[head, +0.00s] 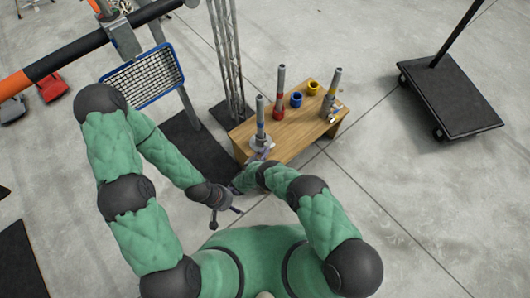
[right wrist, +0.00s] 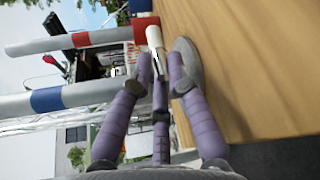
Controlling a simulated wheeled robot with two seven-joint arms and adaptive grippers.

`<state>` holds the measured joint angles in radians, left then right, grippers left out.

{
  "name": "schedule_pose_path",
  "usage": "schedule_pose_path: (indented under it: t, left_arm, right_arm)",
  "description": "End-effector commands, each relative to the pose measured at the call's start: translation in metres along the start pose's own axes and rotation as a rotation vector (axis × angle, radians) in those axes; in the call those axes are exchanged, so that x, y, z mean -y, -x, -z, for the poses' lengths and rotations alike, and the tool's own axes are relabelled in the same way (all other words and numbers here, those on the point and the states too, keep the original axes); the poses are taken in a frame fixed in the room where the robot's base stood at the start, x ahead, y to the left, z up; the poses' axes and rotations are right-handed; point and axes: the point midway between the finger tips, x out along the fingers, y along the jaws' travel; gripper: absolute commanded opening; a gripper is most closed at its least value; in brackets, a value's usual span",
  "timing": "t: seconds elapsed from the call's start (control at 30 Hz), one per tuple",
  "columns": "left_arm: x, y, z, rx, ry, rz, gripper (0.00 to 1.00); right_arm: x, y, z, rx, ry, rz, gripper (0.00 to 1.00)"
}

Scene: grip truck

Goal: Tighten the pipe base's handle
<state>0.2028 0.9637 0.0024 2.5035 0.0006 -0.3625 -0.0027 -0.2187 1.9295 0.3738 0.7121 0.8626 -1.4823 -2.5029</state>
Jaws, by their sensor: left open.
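In the head view, the near grey pipe (head: 260,113) stands upright in its base (head: 261,142) at the table's left end. My right gripper (head: 263,157) is at this base, partly hidden by its own arm. In the right wrist view, the purple fingers of my right gripper (right wrist: 161,72) lie around the base's low part, in front of its round grey flange (right wrist: 190,62). A pale handle-like part (right wrist: 155,40) shows by the fingertips; whether they grip it is unclear. The pipe with a blue band (right wrist: 47,99) extends left there. My left gripper (head: 226,215) is open and empty, below the table's near edge.
A black wheeled cart (head: 455,100) stands right; floor between is clear.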

Motion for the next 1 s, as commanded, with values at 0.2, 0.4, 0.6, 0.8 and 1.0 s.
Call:
schedule_pose_path:
  t: [0.2,0.4,0.6,0.8,1.0]
  left_arm:
    - [-0.001,0.002,0.0,0.0,0.0,0.0,0.74]
    - [-0.003,0.008,0.0,0.0,0.0,0.0,0.74]
    - [-0.006,0.017,-0.001,0.0,0.0,0.0,0.74]
    - [-0.008,0.023,-0.001,0.0,0.0,0.0,0.74]
    - [-0.009,0.026,-0.001,0.0,0.0,0.0,0.74]
  right_arm:
    - [0.003,0.0,-0.002,-0.007,-0.002,0.02,0.0]
    - [-0.001,0.001,-0.005,-0.051,-0.027,0.082,0.0]
    - [-0.004,0.001,-0.009,-0.128,-0.072,0.194,0.0]
    - [-0.007,0.0,-0.013,-0.21,-0.12,0.31,0.0]
    - [-0.008,-0.001,-0.015,-0.278,-0.159,0.406,0.0]
